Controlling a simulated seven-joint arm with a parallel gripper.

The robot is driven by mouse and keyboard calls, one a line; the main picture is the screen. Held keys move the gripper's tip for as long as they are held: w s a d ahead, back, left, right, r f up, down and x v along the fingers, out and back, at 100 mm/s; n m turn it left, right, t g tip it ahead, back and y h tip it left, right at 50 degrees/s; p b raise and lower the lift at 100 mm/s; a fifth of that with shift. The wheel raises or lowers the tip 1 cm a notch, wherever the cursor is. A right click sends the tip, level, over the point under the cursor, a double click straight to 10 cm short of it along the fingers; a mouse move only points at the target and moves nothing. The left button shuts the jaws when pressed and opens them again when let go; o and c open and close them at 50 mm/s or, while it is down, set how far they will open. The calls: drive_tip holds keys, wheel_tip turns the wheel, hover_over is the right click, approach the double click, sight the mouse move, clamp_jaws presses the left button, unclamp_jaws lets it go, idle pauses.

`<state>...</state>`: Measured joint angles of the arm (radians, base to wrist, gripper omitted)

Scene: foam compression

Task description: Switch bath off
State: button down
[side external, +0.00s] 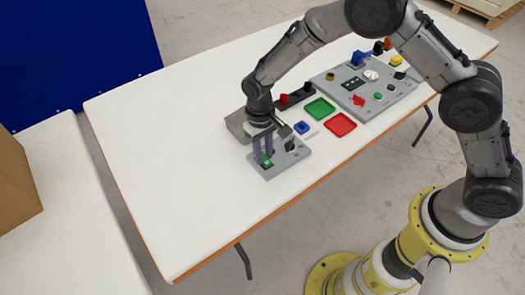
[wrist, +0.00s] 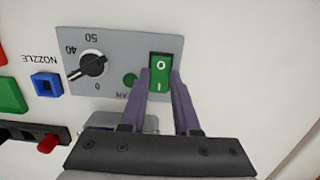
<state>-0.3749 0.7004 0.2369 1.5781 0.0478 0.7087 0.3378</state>
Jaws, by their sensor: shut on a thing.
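A small grey control panel (side external: 271,172) lies on the white table in the side view; in the wrist view the panel (wrist: 118,52) carries a green rocker switch (wrist: 160,68) with a white O on its upper end. It also has a black dial knob (wrist: 93,65) on a 0 to 50 scale and a round green button or lamp (wrist: 130,80). My gripper (side external: 265,157) points down at the panel. In the wrist view my gripper's two fingers (wrist: 160,84) stand on either side of the switch, shut on it. The rocker's exact tilt is hard to tell.
A grey metal tray (side external: 236,128) sits beside the panel, partly behind my gripper. A blue square holder (side external: 301,127), a green tray (side external: 319,108), a red tray (side external: 341,124) and a large grey board (side external: 340,80) lie to the right. The table's left half is clear.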

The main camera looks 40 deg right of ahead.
idle(0.3)
drive_tip(key=c, duration=0.9)
unclamp_jaws()
drive_tip(key=r, duration=0.9)
drive_tip(key=w+r, duration=0.1)
drive_tip(key=r, duration=0.4)
drive_tip(key=shift+d, duration=0.15)
